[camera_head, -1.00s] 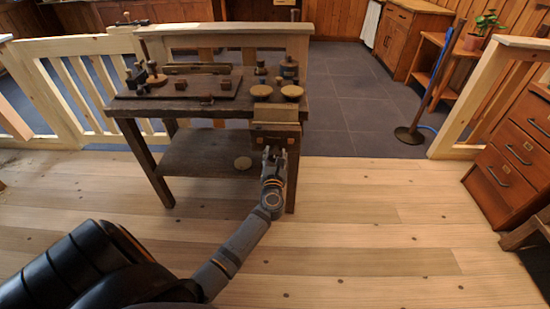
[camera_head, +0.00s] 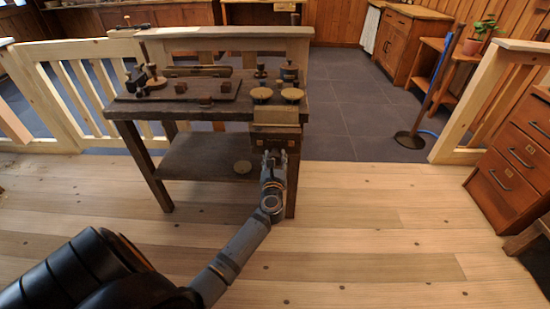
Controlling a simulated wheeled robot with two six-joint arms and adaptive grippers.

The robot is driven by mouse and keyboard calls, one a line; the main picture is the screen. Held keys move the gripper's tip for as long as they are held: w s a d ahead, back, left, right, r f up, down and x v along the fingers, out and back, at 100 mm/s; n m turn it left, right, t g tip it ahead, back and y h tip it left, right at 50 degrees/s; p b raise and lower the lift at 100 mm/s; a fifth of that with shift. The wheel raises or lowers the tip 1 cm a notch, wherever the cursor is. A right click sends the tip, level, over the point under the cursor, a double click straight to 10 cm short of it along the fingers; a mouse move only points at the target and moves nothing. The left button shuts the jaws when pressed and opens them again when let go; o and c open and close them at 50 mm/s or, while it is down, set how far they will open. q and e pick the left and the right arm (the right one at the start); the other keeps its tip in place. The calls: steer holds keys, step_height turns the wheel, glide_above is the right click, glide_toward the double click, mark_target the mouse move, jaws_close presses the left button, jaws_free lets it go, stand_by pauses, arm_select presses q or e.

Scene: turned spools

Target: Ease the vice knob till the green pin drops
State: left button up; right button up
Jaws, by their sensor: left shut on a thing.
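The wooden vice (camera_head: 275,115) is at the front right corner of the dark workbench (camera_head: 215,112). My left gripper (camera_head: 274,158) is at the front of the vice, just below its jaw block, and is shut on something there. That matches the place of the vice knob, but the fingers hide it and I cannot make out its shape or angle. I cannot make out a green pin at this size. My right gripper is not in view.
Round brass-coloured discs (camera_head: 261,94) sit on the bench beside the vice. Wooden railings (camera_head: 75,85) stand at the left. Drawers (camera_head: 515,150) stand at the right. The plank floor in front is clear.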

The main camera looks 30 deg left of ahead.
arm_select(q)
steer(key=shift+r, duration=0.2)
steer(key=o, duration=0.8)
steer(key=shift+c, duration=0.2)
steer(key=o, duration=0.4)
steer(key=shift+w+a+f, duration=0.1)
steer(key=shift+f, duration=0.1)
steer(key=v, duration=1.2)
